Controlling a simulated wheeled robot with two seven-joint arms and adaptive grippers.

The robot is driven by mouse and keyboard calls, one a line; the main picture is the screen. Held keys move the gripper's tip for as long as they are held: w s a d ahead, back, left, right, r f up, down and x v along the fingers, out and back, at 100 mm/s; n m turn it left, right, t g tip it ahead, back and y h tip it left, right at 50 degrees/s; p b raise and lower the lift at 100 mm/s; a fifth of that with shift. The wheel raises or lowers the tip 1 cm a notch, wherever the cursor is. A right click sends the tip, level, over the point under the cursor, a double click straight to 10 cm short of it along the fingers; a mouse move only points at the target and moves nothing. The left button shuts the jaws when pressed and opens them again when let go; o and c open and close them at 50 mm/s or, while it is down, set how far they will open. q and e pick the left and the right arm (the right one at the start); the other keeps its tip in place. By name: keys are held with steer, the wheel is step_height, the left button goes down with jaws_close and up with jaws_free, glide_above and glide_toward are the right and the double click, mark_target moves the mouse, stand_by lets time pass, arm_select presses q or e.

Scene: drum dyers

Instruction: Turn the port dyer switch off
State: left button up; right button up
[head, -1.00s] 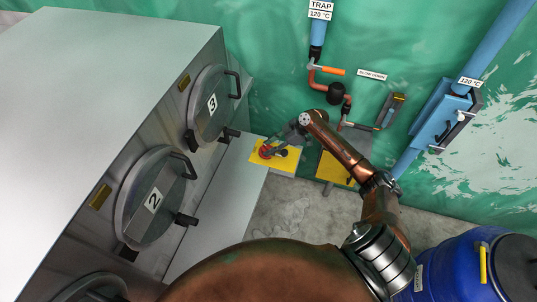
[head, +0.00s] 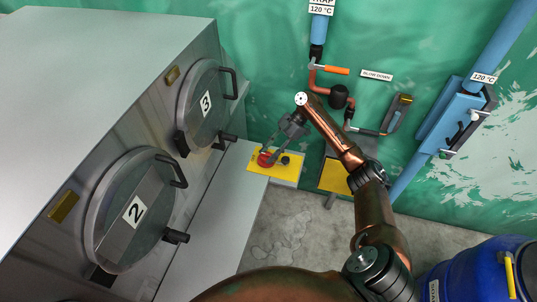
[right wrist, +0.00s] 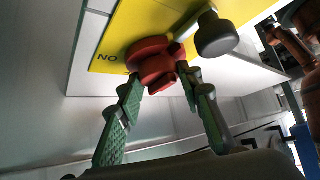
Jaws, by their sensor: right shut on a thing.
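A red rotary switch (head: 265,159) sits on a yellow plate (head: 291,172) at the far end of the grey ledge beside the dyers. My right gripper (head: 273,153) reaches down to the plate and is shut on the red switch. In the right wrist view, its two green-padded fingers (right wrist: 159,80) are on either side of the red switch (right wrist: 150,53). A dark round knob (right wrist: 215,36) on a metal stem stands beside the switch on the same plate. My left gripper is not in view.
A second yellow plate (head: 333,177) lies right of the switch. Copper pipework (head: 322,88), a blue box (head: 448,123) and a blue drum (head: 467,274) are to the right.

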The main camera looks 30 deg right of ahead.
steer(key=o, duration=1.2)
steer(key=shift+c, duration=0.2)
steer(key=shift+d+r, duration=0.2)
steer(key=v, duration=0.7)
steer(key=shift+f, duration=0.1)
